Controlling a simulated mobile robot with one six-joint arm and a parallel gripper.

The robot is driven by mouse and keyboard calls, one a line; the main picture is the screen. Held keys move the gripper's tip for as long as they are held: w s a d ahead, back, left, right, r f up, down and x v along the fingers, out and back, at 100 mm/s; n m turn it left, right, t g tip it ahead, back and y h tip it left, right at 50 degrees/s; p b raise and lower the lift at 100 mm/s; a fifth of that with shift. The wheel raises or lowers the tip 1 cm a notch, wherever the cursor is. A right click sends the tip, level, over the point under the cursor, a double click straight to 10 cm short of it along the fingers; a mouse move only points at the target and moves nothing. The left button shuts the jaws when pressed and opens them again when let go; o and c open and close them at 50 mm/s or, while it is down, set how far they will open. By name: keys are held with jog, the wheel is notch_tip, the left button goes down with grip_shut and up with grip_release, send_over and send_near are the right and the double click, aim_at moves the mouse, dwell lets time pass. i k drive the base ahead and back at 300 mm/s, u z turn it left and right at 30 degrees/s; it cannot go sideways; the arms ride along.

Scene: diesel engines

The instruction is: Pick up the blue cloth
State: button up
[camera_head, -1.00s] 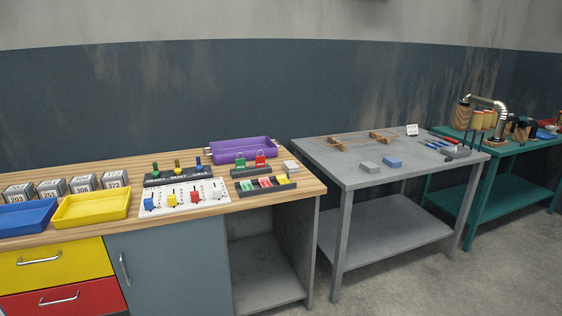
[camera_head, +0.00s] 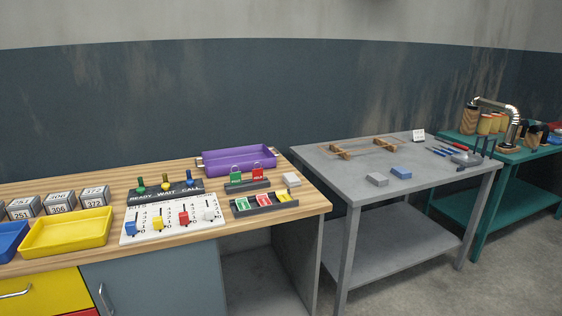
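A small blue block-shaped item (camera_head: 401,172), which looks like a folded blue cloth, lies on the grey metal table (camera_head: 345,183) near its front edge. A similar grey item (camera_head: 377,179) lies just to its left, a little apart. My gripper is not in view.
Wooden racks (camera_head: 340,152) and tools (camera_head: 445,151) lie on the grey table. A green table (camera_head: 525,155) stands right.

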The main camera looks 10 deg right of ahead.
aim_at(402, 173)
jog(key=u, duration=1.25)
jog(key=k, duration=0.1)
jog(key=z, duration=2.85)
jog(key=i, duration=1.4)
jog(key=u, duration=0.7)
